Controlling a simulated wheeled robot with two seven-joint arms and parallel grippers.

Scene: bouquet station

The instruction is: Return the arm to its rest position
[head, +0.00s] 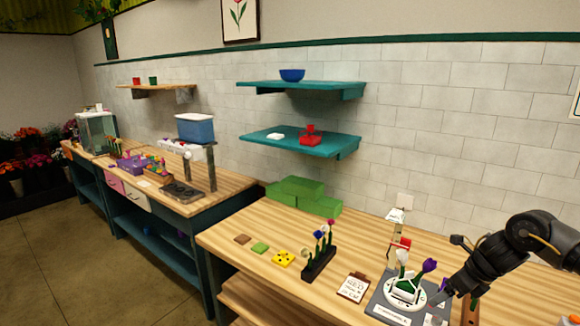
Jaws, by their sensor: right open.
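My right arm comes in from the right edge, low over the near table. Its black gripper (447,292) points down-left at the right side of a grey board (384,299). The gripper is open and no flower shows clearly between its fingers. Just left of it a round white holder (405,294) on the board carries a white flower (403,257) and a purple tulip (430,265), both upright. I cannot tell whether the gripper touches the tulip's stem. My left gripper is not in view.
A dark rack (318,266) holds several upright flowers left of the board. A clipboard card (354,287) lies between them. Green foam blocks (298,193) stand against the wall. Teal shelves (300,143) hang above. Bare wooden tabletop (228,231) lies at the left.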

